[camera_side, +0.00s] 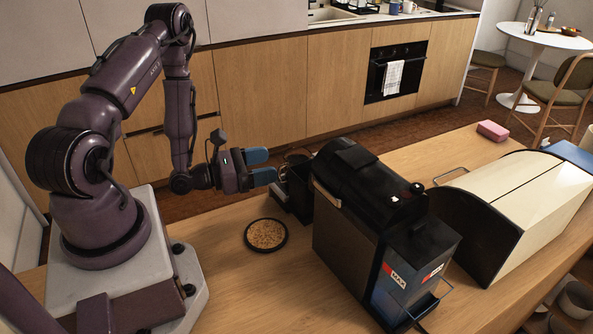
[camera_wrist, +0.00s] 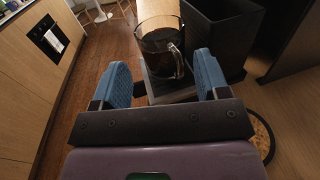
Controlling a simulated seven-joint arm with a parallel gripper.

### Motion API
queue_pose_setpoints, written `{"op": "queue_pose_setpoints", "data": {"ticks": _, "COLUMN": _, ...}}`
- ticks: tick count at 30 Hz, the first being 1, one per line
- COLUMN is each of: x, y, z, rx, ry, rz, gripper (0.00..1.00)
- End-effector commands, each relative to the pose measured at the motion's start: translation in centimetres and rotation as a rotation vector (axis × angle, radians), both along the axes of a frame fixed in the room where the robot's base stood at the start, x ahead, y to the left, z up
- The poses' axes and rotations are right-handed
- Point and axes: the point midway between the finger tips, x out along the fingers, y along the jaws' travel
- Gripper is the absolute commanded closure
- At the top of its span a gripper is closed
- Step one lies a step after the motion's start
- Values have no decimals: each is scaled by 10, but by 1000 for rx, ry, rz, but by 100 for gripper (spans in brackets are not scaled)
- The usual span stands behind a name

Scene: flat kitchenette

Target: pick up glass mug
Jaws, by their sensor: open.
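The glass mug (camera_wrist: 158,45) is clear with dark contents or a dark background showing through it. My gripper (camera_wrist: 163,70) is open, one blue finger on each side of the line to the mug, and nothing is held. Whether the fingers reach beside the handle is unclear.
A black open container (camera_wrist: 224,35) stands right beside the mug. The large black coffee machine (camera_side: 350,215) is to its right in the side view. A round coaster or dish (camera_side: 266,234) lies on the wooden counter. A cream bread box (camera_side: 520,205) stands further right.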

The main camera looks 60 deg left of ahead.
Motion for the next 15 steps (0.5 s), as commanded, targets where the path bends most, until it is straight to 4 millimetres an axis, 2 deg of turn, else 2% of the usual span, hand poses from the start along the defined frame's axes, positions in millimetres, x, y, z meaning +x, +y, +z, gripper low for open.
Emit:
{"op": "queue_pose_setpoints", "data": {"ticks": 10, "x": 43, "y": -7, "z": 1, "rx": 2, "ry": -2, "rz": -3, "gripper": 32}}
{"op": "queue_pose_setpoints", "data": {"ticks": 15, "x": 51, "y": -8, "z": 0, "rx": 0, "ry": 0, "rz": 0, "gripper": 32}}
